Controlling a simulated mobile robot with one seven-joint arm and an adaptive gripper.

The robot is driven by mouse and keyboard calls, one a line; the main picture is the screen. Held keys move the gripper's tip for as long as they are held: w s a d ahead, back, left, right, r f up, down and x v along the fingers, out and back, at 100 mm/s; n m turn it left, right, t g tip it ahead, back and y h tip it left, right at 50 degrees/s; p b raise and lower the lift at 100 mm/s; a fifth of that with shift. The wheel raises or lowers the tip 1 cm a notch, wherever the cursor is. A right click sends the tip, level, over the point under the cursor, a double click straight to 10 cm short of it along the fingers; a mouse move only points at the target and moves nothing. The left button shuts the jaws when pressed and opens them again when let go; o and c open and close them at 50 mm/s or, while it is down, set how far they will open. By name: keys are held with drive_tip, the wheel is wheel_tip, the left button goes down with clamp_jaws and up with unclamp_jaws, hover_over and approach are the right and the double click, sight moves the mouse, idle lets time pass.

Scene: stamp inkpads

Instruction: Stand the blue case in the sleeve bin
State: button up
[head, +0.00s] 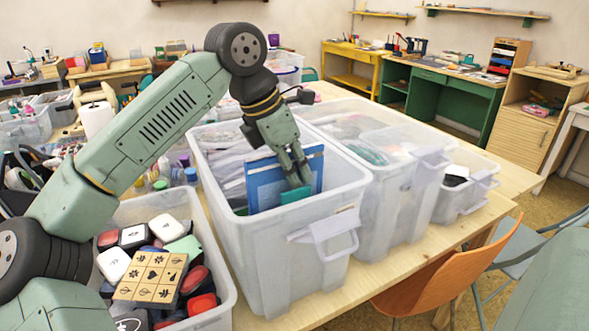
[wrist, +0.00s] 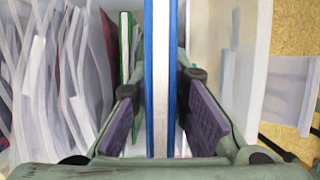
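The blue case (head: 264,187) is upright inside the sleeve bin (head: 232,252), a clear plastic tub on the table. In the wrist view the case (wrist: 160,60) is edge-on, blue on both sides with a pale band between. My gripper (head: 297,182) reaches down into the bin at the case. In the wrist view its purple-padded fingers (wrist: 162,112) straddle the case, with some room showing between pads and case. The case's lower edge is hidden, so I cannot tell whether it touches the bin floor.
Pale sleeves (wrist: 50,70) and a thin green file (wrist: 126,50) stand beside the case in the bin. A tub of inkpads and stamps (head: 222,308) sits at front left. Lidded bins (head: 385,175) stand close on the right. An orange chair (head: 450,270) is by the table edge.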

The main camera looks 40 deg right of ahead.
drive_tip(key=o, duration=0.5)
drive_tip(key=shift+o, duration=0.2)
drive_tip(key=v, duration=1.2)
